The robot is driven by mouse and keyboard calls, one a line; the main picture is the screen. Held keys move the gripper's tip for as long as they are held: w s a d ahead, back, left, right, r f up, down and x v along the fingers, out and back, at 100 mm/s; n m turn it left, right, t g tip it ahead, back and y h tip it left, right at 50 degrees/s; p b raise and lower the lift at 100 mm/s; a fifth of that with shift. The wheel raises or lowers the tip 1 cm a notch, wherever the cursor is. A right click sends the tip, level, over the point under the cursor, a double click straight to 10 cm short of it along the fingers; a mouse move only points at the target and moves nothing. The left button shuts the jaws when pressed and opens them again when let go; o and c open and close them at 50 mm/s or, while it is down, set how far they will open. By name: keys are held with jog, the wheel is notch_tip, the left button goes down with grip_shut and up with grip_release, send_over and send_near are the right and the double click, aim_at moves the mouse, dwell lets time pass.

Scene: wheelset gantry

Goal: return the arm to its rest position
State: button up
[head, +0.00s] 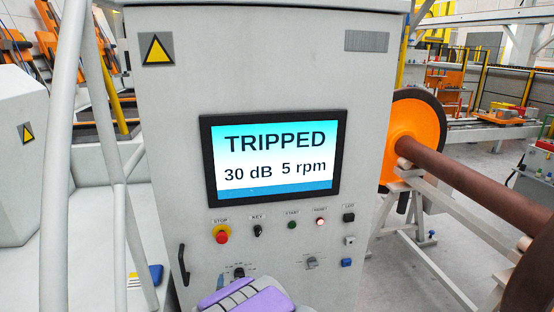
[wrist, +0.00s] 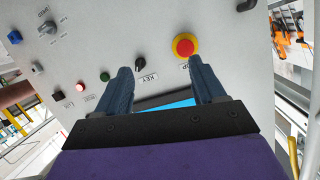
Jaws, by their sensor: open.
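My gripper (wrist: 163,90) shows in the wrist view with its two dark blue fingers apart and nothing between them. It faces the grey control cabinet (head: 170,110), and its view of the panel is upside down. In the head view only a purple part of my arm shows at the bottom centre, in front of the cabinet's lower panel; the fingertips are not clear there. The cabinet screen (head: 270,157) reads TRIPPED, 30 dB, 5 rpm. The red stop button (head: 221,234) also shows in the wrist view (wrist: 184,46), beyond the right finger.
The lit reset button (head: 320,221), green start button (head: 292,225) and key switch (head: 258,230) sit below the screen. White rails (head: 55,160) stand at the left. A wheelset with an orange wheel (head: 415,135) and brown axle (head: 470,183) lies at the right.

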jog(key=s+d+r+g+h+b, duration=0.1)
jog(key=s+d+r+g, duration=0.1)
jog(key=s+d+g, duration=0.3)
jog(key=s+d+r+g+b, duration=0.1)
jog(key=s+d+g, duration=0.4)
jog(key=s+d, duration=0.8)
jog(key=s+d+r+g+h+b, duration=0.1)
jog(key=s+d+r+g, duration=0.2)
jog(key=s, duration=2.2)
jog(key=d+g, duration=0.3)
jog(key=d, duration=0.3)
jog(key=shift+d+h, duration=0.3)
jog(key=shift+c, duration=0.5)
